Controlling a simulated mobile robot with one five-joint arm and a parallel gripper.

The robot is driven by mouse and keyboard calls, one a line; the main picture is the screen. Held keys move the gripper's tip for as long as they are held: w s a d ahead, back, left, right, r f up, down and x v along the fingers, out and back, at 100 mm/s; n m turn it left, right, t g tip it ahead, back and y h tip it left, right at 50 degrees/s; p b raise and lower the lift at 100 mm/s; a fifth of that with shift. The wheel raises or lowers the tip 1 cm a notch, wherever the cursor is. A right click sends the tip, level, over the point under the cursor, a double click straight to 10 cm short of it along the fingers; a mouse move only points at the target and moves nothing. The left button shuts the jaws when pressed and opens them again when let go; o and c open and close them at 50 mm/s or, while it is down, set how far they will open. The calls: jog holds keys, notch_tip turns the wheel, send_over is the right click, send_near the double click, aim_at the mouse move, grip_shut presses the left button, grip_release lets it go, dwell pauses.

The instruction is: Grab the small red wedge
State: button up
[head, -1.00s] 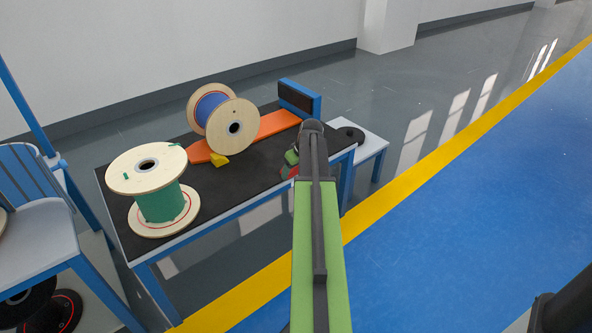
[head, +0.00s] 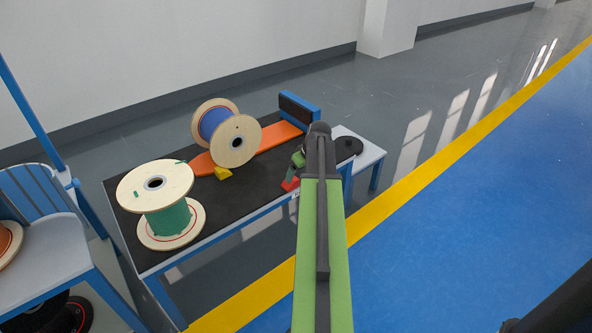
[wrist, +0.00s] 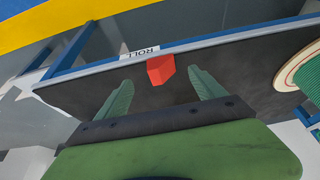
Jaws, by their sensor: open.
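The small red wedge (head: 290,184) lies on the black table top near its front edge, just left of my arm in the head view. In the wrist view the red wedge (wrist: 160,69) shows whole, beside the table edge with a "ROLL" label. My gripper (wrist: 157,77) is open, with its two green fingers apart and the wedge between and just beyond their tips in the picture. The fingers do not visibly touch it. In the head view my gripper (head: 296,168) is partly hidden behind my arm.
A green-wound spool (head: 168,219) stands at the table's left. A blue-wound spool (head: 213,124) lies on an orange ramp (head: 272,137) with a yellow wedge (head: 223,173) against it. A small side table (head: 366,155) with a black disc stands at the right.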

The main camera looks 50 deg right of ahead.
jog(key=p+v, duration=0.6)
jog(key=v, duration=0.2)
jog(key=shift+r, duration=0.2)
jog(key=shift+s, duration=0.1)
